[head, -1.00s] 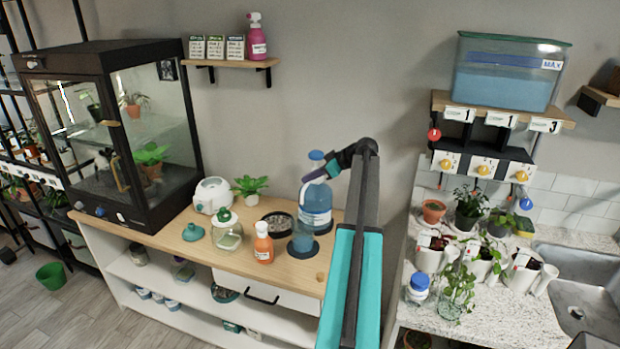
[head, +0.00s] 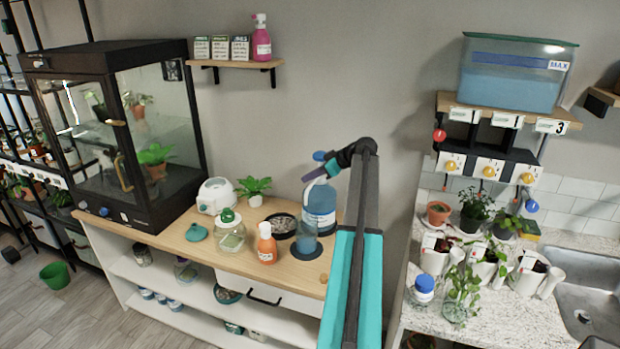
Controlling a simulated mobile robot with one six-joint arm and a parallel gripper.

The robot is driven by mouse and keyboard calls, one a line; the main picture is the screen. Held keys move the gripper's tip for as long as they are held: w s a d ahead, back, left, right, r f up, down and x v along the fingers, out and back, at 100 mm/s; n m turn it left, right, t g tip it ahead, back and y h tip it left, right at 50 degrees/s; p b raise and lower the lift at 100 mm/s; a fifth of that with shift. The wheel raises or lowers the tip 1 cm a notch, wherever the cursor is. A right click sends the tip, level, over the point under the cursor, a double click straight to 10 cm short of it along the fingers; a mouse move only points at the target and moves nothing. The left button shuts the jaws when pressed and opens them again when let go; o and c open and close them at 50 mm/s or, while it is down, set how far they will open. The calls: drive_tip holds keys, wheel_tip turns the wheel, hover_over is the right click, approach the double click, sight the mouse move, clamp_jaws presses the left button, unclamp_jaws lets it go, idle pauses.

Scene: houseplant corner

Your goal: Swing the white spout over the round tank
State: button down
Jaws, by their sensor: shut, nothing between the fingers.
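A large blue bottle (head: 320,209) with a blue cap stands at the back right of the wooden counter. A thin white spout (head: 306,191) curves down on the bottle's left side. A small round blue see-through tank (head: 306,238) stands in front and a little left, on a dark round pad. The spout's end appears above the tank, but I cannot tell its exact alignment. My gripper (head: 313,174), with purple fingers, is shut and empty in front of the bottle's upper part, close to the spout. Whether it touches the spout is unclear.
An orange spray bottle (head: 266,243), a glass jar (head: 229,236) and a dark round tray (head: 281,225) stand left of the tank. A black glass cabinet (head: 122,135) fills the counter's left end. My arm hides the counter's right end.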

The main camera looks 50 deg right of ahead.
drive_tip(key=s+d+r+b, duration=0.1)
drive_tip(key=s+r+b, duration=0.2)
drive_tip(key=r, duration=0.5)
drive_tip(key=shift+s+d+b, duration=0.2)
drive_tip(key=shift+s+b, duration=0.15)
drive_tip(key=shift+s, duration=0.45)
drive_tip(key=shift+r, duration=0.1)
